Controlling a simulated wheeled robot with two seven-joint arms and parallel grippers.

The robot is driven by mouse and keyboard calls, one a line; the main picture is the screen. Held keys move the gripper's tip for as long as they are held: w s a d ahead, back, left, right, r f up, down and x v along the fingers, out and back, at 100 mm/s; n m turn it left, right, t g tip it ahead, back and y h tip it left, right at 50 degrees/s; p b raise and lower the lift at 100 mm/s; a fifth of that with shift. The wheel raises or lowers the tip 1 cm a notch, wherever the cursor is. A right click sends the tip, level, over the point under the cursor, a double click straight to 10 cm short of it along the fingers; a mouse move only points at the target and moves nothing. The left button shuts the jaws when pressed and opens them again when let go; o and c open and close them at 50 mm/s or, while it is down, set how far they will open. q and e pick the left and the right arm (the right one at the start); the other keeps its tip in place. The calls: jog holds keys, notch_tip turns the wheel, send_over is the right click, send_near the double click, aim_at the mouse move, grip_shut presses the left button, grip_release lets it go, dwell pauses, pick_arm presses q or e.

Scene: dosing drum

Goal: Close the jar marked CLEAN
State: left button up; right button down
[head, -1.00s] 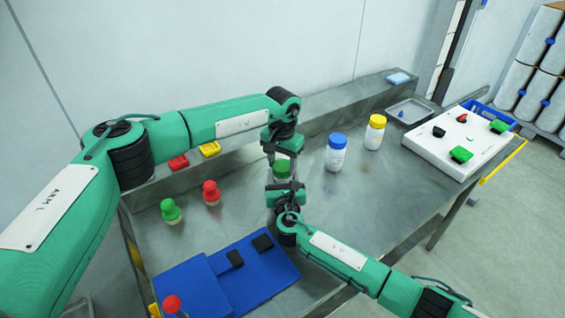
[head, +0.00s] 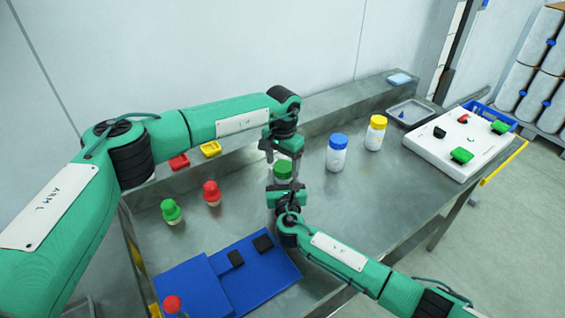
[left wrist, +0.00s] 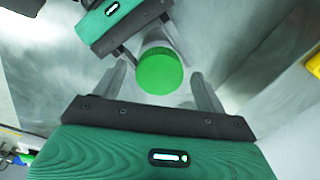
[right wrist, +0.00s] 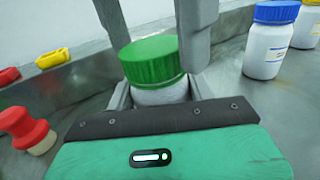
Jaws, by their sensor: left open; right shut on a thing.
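A white jar (right wrist: 160,93) with a green lid (right wrist: 150,60) stands near the table's middle. The lid sits on the jar's top; whether it is fully tight I cannot tell. The lid also shows in the head view (head: 283,167) and the left wrist view (left wrist: 160,72). My right gripper (right wrist: 158,95) is shut on the jar's body, below the lid. My left gripper (head: 283,156) is open just above the lid, its fingers apart on either side and clear of it. No CLEAN marking is readable; the jar's front is mostly hidden by the grippers.
A blue-lidded jar (head: 337,153) and a yellow-lidded jar (head: 375,133) stand to the right. A green-topped piece (head: 171,211) and a red-topped piece (head: 212,193) stand left. A blue mat (head: 225,280) lies in front; a white board (head: 440,145) is far right.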

pick_arm(q)
notch_tip(320, 180, up, 4)
jog(key=shift+r, duration=0.1)
jog(key=shift+c, duration=0.3)
